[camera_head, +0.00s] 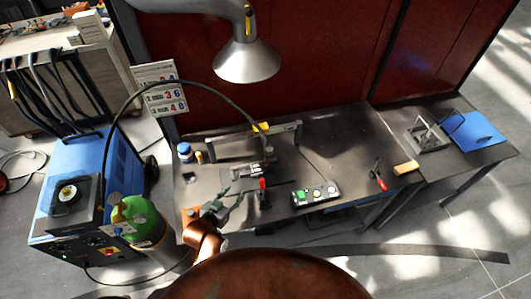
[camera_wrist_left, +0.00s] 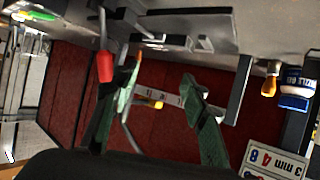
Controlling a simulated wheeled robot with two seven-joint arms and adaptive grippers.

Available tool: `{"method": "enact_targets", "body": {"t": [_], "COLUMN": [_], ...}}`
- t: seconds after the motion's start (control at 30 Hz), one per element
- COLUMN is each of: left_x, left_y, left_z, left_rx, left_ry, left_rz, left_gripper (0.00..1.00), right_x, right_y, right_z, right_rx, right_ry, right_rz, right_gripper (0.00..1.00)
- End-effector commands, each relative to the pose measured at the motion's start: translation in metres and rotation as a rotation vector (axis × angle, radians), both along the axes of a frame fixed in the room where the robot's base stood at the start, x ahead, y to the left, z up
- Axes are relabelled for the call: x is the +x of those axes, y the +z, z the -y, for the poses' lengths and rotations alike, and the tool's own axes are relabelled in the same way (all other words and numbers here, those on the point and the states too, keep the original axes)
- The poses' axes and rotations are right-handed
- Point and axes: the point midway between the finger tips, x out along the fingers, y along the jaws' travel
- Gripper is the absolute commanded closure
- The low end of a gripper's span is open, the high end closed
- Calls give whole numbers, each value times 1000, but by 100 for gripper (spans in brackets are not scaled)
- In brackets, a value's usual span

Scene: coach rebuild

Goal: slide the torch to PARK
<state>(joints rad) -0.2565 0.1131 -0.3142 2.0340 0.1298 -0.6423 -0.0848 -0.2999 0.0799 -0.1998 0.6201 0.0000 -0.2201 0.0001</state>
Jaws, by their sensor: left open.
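A rail (camera_head: 225,132) spans the back of the dark bench in the head view. A yellow piece (camera_head: 262,128) sits on it, and the black hose (camera_head: 200,85) runs down near it. What looks like the torch (camera_head: 269,152) hangs below the yellow piece; it is small and its tip is unclear. The PARK mark cannot be read. My left gripper (camera_head: 232,191) is open and empty at the bench's front left, nearer than the rail and apart from it. The left wrist view shows its two green fingers (camera_wrist_left: 156,72) spread, with the yellow piece (camera_wrist_left: 152,104) beyond. My right gripper is out of view.
A red-handled tool (camera_head: 262,184) stands close right of the gripper; its red handle (camera_wrist_left: 105,66) shows beside one finger. A button box (camera_head: 316,194), a red-handled clamp (camera_head: 379,180) and a blue jar (camera_head: 184,151) are on the bench. A lamp-like hood (camera_head: 246,60) hangs above.

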Motion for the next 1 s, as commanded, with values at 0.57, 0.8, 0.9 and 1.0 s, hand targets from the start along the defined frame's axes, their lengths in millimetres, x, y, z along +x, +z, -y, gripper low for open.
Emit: {"method": "enact_targets", "body": {"t": [0.57, 0.8, 0.9, 1.0], "left_x": [91, 125, 135, 140], "left_y": [101, 101, 100, 99], "left_z": [98, 115, 118, 121], "left_rx": [-155, -156, -154, -152], "left_ry": [-114, -113, -113, -112], "left_rz": [427, 426, 426, 424], "left_gripper": [59, 59, 59, 59], "right_x": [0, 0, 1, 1], "right_y": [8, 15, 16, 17], "right_z": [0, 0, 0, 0], "right_rx": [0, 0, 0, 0], "right_ry": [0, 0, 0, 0], "right_rz": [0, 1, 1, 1], "right_gripper": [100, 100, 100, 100]}}
